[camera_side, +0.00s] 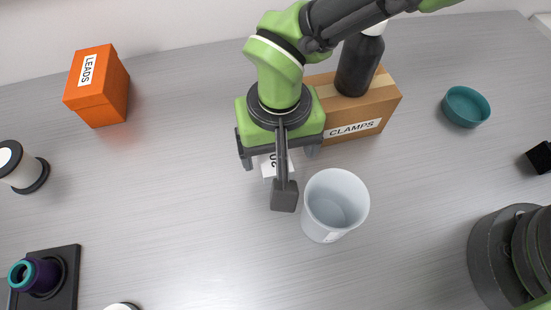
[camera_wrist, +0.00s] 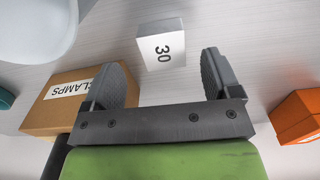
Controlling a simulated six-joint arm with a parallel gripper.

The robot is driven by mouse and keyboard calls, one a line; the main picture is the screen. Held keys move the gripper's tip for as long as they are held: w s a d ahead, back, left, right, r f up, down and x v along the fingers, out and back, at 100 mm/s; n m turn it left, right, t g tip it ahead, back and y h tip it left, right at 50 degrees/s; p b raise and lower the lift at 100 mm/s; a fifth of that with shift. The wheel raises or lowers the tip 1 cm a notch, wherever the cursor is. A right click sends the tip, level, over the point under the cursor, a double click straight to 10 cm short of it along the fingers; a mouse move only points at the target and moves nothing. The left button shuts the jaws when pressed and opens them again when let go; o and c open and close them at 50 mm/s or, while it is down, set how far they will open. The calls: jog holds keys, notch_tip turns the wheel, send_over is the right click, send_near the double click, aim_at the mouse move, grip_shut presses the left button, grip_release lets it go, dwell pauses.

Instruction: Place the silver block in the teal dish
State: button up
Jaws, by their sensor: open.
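The silver block (camera_wrist: 161,48) is a small pale block with "30" on its face. In the wrist view it stands just beyond and between the fingertips of my gripper (camera_wrist: 167,70). My gripper is open, with nothing between its fingers. In the side view my gripper (camera_side: 279,159) points down over the block (camera_side: 267,168), which is partly hidden by my wrist parts. The teal dish (camera_side: 466,106) is a round shallow dish at the right in the side view and looks empty. Only an edge of the dish (camera_wrist: 5,98) shows at the left of the wrist view.
A white cup (camera_side: 335,204) stands close to the right of the block. An orange LEADS box (camera_side: 97,87) is at the left.

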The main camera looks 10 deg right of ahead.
aim_at(276, 163)
notch_tip(276, 163, down, 4)
jog(key=shift+a+f, duration=0.1)
jog(key=shift+f, duration=0.15)
jog(key=c, duration=1.1)
jog(key=shift+c, duration=0.5)
jog(key=shift+r, duration=0.15)
